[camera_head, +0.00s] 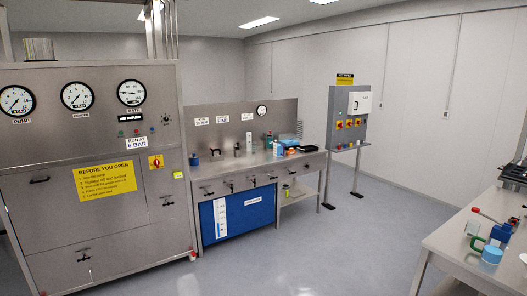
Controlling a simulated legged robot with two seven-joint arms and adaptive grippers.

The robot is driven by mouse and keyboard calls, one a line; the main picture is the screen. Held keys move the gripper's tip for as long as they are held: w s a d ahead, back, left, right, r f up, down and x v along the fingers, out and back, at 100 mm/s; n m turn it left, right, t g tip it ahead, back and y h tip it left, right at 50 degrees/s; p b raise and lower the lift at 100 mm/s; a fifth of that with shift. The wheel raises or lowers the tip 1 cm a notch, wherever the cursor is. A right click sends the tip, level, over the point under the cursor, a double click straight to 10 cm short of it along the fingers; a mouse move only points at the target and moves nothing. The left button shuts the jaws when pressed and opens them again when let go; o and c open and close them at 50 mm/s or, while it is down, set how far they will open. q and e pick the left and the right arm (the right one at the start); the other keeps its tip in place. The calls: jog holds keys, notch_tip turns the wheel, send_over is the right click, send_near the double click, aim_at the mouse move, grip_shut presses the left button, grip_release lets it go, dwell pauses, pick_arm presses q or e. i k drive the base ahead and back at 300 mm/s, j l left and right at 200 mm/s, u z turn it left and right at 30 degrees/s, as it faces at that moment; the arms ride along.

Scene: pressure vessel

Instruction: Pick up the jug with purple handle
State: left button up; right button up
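I cannot make out a jug with a purple handle in the head view. A small clear vessel (473,228) stands on the table at the right, with a green part (478,243) beside or on it. It is too small to tell whether it is a jug. Neither of my grippers is in view.
The right table (448,243) also holds a blue-topped container (492,255) and a red-knobbed lever (476,210). A steel counter (230,172) with bottles stands at the back, left of a control panel (348,118). A gauge cabinet (95,215) fills the left. The middle floor is clear.

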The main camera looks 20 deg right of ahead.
aim_at(278, 146)
jog(key=i+l+z, duration=0.1)
jog(key=i+z, duration=0.45)
jog(key=i, duration=4.95)
jog(key=l, duration=0.1)
